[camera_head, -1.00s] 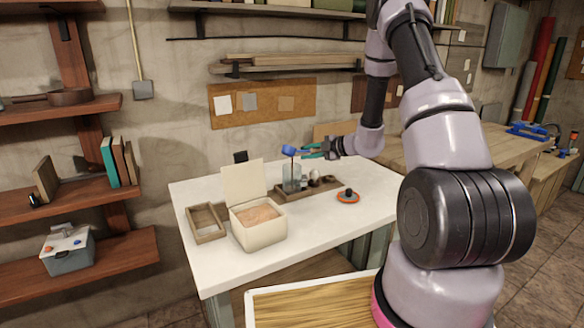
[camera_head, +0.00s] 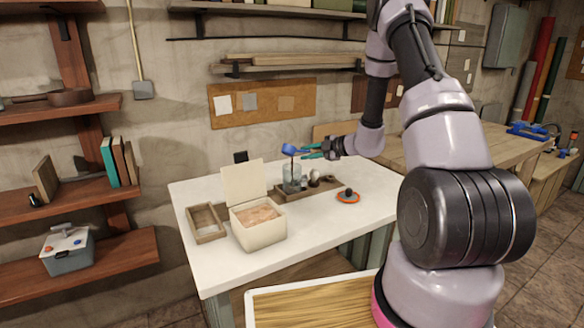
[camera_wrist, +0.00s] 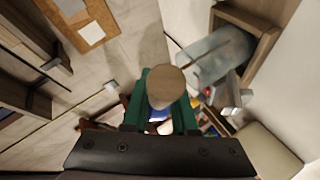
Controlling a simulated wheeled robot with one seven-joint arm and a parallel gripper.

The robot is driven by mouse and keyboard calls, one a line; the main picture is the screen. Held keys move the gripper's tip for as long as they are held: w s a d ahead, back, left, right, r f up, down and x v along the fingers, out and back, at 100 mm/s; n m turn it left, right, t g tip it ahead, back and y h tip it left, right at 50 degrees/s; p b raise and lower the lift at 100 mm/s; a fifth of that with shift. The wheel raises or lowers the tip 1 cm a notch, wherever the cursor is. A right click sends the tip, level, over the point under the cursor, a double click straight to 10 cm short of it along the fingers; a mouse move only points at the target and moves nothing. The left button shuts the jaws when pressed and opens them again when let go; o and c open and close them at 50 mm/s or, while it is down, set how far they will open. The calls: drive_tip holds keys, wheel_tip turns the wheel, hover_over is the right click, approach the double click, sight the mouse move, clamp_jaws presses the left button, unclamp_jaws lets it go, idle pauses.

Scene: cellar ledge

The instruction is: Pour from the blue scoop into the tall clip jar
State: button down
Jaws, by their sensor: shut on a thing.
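The blue scoop (camera_head: 289,150) is tilted above the tall clip jar (camera_head: 290,176). A thin dark stream runs from the scoop down to the jar's mouth, and darker matter shows low in the clear glass. My gripper (camera_head: 313,151), with green fingers, is shut on the scoop's handle to the right of the bowl. In the wrist view the fingers (camera_wrist: 161,115) close around the handle, whose round tan end (camera_wrist: 166,87) faces the camera and hides most of the blue part (camera_wrist: 158,114). The jar (camera_wrist: 200,62) also shows there, with a brown streak across it.
The jar stands at the left end of a wooden tray (camera_head: 325,189) with several small items. A cream box (camera_head: 258,234) with an open lid holds pinkish grains. An empty wooden tray (camera_head: 207,234) lies left, an orange ring (camera_head: 348,198) right. The white tabletop's front is clear.

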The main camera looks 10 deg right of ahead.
drive_tip(key=shift+s+a+f+m+g+y, duration=0.15)
drive_tip(key=shift+m+g+y, duration=0.15)
drive_tip(key=shift+m, duration=0.3)
drive_tip(key=shift+f+m+g+y, duration=0.2)
drive_tip(key=shift+m+g, duration=0.2)
drive_tip(key=shift+m, duration=0.2)
idle(3.5)
drive_tip(key=n, duration=0.1)
drive_tip(key=n+t+h, duration=0.1)
drive_tip(key=shift+r+n, duration=0.3)
drive_tip(key=shift+r, duration=0.1)
drive_tip(key=shift+t, duration=0.3)
drive_tip(key=shift+r+n+t+h, duration=0.2)
drive_tip(key=shift+n+t, duration=0.05)
drive_tip(key=shift+n, duration=0.3)
drive_tip(key=shift+r+n+t+h, duration=0.15)
drive_tip(key=shift+n+t+h, duration=0.1)
drive_tip(key=shift+n, duration=0.3)
drive_tip(key=n, duration=0.1)
drive_tip(key=n+t, duration=0.1)
drive_tip(key=r+n+h, duration=0.1)
drive_tip(key=shift+s+a+n+t, duration=0.25)
drive_tip(key=shift+s+n+t, duration=0.05)
drive_tip(key=shift+t, duration=0.1)
